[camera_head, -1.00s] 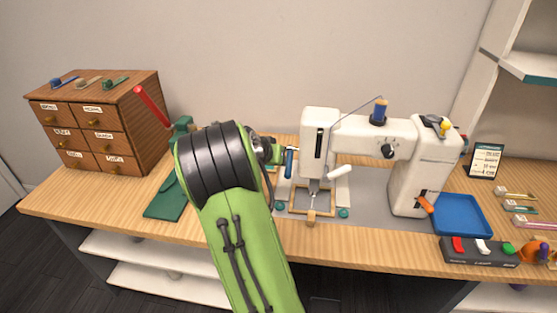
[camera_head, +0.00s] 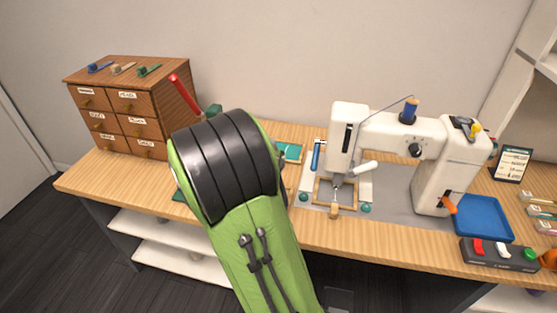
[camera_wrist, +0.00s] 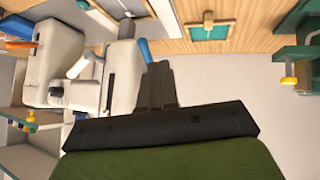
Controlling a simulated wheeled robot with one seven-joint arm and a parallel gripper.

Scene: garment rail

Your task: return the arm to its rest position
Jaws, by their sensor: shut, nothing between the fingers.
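My green arm (camera_head: 250,235) with its black banded joint rises in front of the table in the head view and hides my gripper there. In the wrist view my gripper (camera_wrist: 157,85) shows dark fingers pressed together, with nothing held. The white sewing machine (camera_head: 395,150) stands on the table to the right of my arm. It also shows in the wrist view (camera_wrist: 55,65), to the left of the fingers. The fingertips appear apart from it.
A wooden drawer cabinet (camera_head: 125,105) stands at the back left, with a red lever (camera_head: 186,94) beside it. A blue tray (camera_head: 483,217) and a switch box (camera_head: 497,253) lie at the right. A small dark sign (camera_head: 513,164) stands behind the tray. Shelves rise at far right.

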